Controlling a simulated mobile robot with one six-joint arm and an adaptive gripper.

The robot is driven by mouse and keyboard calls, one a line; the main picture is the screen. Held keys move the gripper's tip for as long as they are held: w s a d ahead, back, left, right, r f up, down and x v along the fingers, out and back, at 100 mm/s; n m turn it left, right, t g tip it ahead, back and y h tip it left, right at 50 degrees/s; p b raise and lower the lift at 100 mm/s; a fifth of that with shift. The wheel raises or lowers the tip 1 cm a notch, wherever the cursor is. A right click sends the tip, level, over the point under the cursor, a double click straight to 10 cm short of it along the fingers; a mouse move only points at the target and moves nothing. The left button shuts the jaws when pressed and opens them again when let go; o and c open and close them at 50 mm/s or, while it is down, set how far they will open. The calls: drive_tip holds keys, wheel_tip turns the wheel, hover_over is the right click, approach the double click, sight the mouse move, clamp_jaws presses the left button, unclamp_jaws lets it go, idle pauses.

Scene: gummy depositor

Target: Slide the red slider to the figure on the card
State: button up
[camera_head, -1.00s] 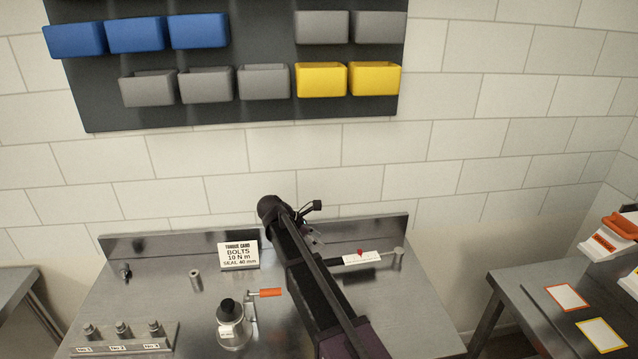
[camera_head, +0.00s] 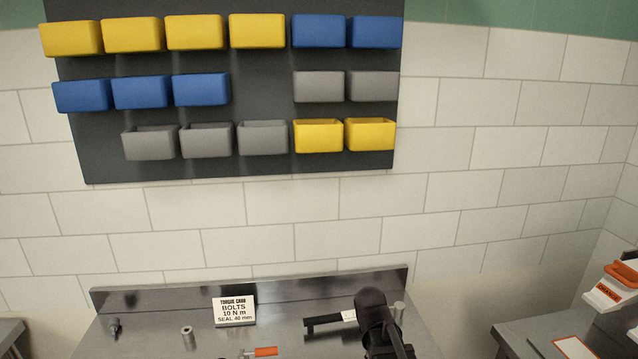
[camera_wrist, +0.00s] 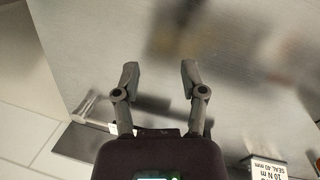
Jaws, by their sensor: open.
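The white card (camera_head: 234,311) stands at the back of the steel bench in the head view and reads "BOLTS 10 N m, SEAL 40 mm". It also shows in the wrist view (camera_wrist: 268,168), at the bottom right. A dark bar (camera_head: 324,321) with a white scale (camera_head: 349,315) lies to its right, partly hidden by my arm. The red slider is not visible in either current view. My gripper (camera_wrist: 158,75) is open and empty above the bench in the wrist view. A piece of the white scale (camera_wrist: 113,129) shows behind its base.
A metal post (camera_head: 398,308) stands at the right of the scale. A small metal cylinder (camera_head: 188,337) and an orange handle (camera_head: 266,351) are on the bench. The wall rack of bins (camera_head: 240,90) is above. A side table (camera_head: 535,340) is at right.

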drive_tip(key=s+m, duration=0.1)
drive_tip(key=s+d+m+y, duration=0.1)
drive_tip(key=s, duration=0.1)
drive_tip(key=s+m, duration=0.2)
drive_tip(key=shift+s+d+f+y, duration=0.15)
drive_tip(key=shift+d+y, duration=0.25)
drive_tip(key=shift+s+d+m, duration=0.1)
drive_tip(key=shift+s+m, duration=0.25)
drive_tip(key=shift+m, duration=0.15)
clamp_jaws()
drive_tip(key=shift+w+a+n, duration=0.2)
drive_tip(key=shift+w+n, duration=0.2)
drive_tip(key=shift+w, duration=0.2)
drive_tip(key=w+a+r+n+h, duration=0.1)
drive_tip(key=w+a+n+h, duration=0.1)
drive_tip(key=w+a+n, duration=0.3)
drive_tip(key=w+a+r+n+t+h, duration=0.1)
drive_tip(key=w+a+r+n+h, duration=0.1)
drive_tip(key=w+a+n, duration=0.4)
drive_tip(key=w+a+r+n+t+h, duration=0.1)
drive_tip(key=w+a+n+h, duration=0.3)
drive_tip(key=w, duration=0.8)
drive_tip(key=shift+w+a+r+n, duration=0.1)
drive_tip(key=shift+a+r+n, duration=0.2)
drive_tip(key=shift+a+n, duration=0.55)
drive_tip(key=shift+a+r+n, duration=0.3)
drive_tip(key=shift+a+n, duration=0.05)
drive_tip(key=shift+n, duration=0.9)
drive_tip(key=shift+a+r, duration=0.1)
drive_tip(key=shift+a, duration=0.1)
